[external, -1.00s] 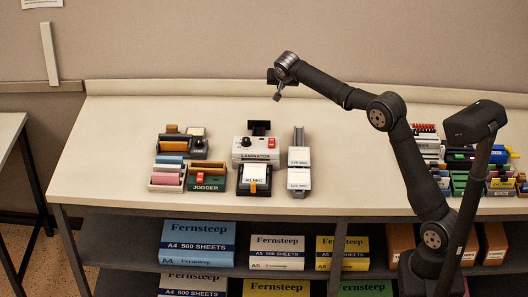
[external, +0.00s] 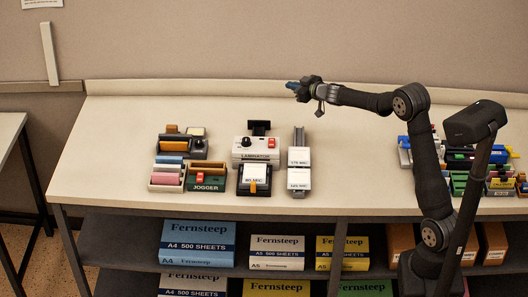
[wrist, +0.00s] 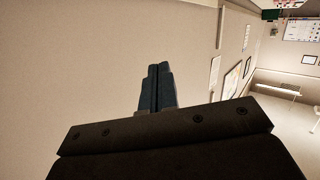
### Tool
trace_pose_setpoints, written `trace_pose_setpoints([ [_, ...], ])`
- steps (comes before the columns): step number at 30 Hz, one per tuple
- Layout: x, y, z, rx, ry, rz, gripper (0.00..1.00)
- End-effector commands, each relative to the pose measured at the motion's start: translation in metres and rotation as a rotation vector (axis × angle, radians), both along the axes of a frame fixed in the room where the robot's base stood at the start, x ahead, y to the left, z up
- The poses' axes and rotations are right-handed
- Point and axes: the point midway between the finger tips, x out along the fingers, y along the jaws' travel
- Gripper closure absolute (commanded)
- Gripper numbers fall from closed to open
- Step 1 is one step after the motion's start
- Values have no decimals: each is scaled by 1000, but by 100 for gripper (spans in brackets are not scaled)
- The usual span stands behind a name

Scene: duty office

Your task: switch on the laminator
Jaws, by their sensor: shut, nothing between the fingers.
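The laminator (external: 255,154) is a white machine on the bench, with its name on the front, a black knob at the left of its top and a red switch (external: 271,142) at the right. The switch's position is too small to tell. My gripper (external: 290,86) is above and to the right of the laminator, well apart from it, pointing left. In the wrist view its two fingers (wrist: 157,88) are together with nothing between them. The laminator is not in the wrist view.
A jogger (external: 207,186) with its own red switch stands front left, beside pink and blue rolls. A black unit (external: 254,191) is in front of the laminator, and white-topped blocks (external: 299,180) are to its right. Coloured items crowd the bench's right.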

Motion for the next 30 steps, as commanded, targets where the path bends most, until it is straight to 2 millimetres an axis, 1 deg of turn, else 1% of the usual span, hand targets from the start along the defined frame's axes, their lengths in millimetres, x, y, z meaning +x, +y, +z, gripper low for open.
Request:
trace_pose_setpoints([
  [1, -9, -5, -7, -5, -9, 55, 100],
  [5, -39, -12, -21, -9, -29, 215, 100],
  [9, -77, -24, -39, -7, -27, 385, 100],
  [12, -103, -33, -47, -1, -19, 491, 100],
  [16, -130, -44, -56, 10, -3, 592, 100],
  [18, -139, -47, -58, 14, 2, 627, 100],
  [21, -147, -50, -60, 19, 9, 656, 100],
  [30, -149, -51, -61, 20, 10, 665, 100],
])
